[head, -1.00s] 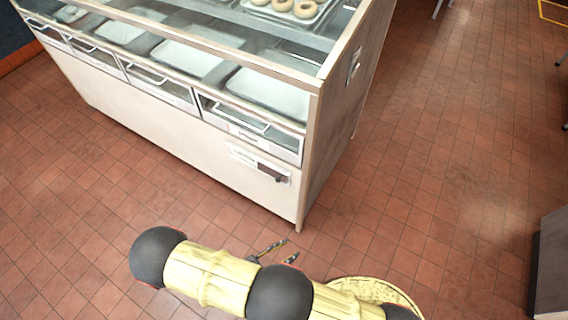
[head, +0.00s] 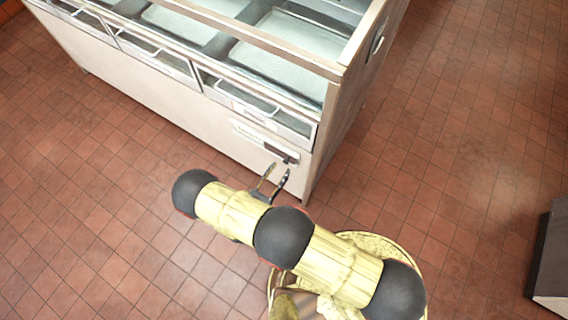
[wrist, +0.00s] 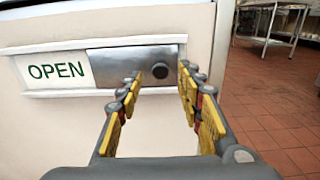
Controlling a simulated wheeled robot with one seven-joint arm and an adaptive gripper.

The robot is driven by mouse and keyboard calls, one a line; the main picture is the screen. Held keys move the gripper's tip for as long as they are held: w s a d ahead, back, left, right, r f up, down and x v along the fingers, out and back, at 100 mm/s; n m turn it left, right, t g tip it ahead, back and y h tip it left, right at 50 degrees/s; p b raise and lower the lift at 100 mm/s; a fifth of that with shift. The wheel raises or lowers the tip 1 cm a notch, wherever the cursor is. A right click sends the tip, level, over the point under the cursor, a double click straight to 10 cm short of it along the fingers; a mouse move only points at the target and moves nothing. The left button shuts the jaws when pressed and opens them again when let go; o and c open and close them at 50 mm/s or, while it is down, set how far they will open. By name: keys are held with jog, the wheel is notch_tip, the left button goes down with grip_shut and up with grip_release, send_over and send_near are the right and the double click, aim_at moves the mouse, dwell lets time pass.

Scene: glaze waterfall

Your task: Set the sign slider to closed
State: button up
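The sign slider (wrist: 130,62) is a grey metal plate in a white frame on the low front panel of the display counter. It covers the right part of the frame, and the green word OPEN (wrist: 57,71) shows to its left. A dark round knob (wrist: 160,70) sits near the plate's right end. The slider also shows in the head view (head: 281,152). My gripper (head: 280,168) is open, just in front of the panel. In the wrist view the knob appears between its fingertips (wrist: 160,74); I cannot tell whether they touch it.
The display counter (head: 170,105) has glass-topped trays and several handled drawers above the slider. Its right corner is close to my gripper. Open tiled floor (head: 450,150) lies to the right, with a grey box-like unit (head: 552,260) at the right edge.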

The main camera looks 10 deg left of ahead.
aim_at(278, 154)
jog(key=shift+b+x, duration=0.3)
jog(key=shift+x, duration=1.65)
jog(key=shift+c, duration=0.3)
grip_shut()
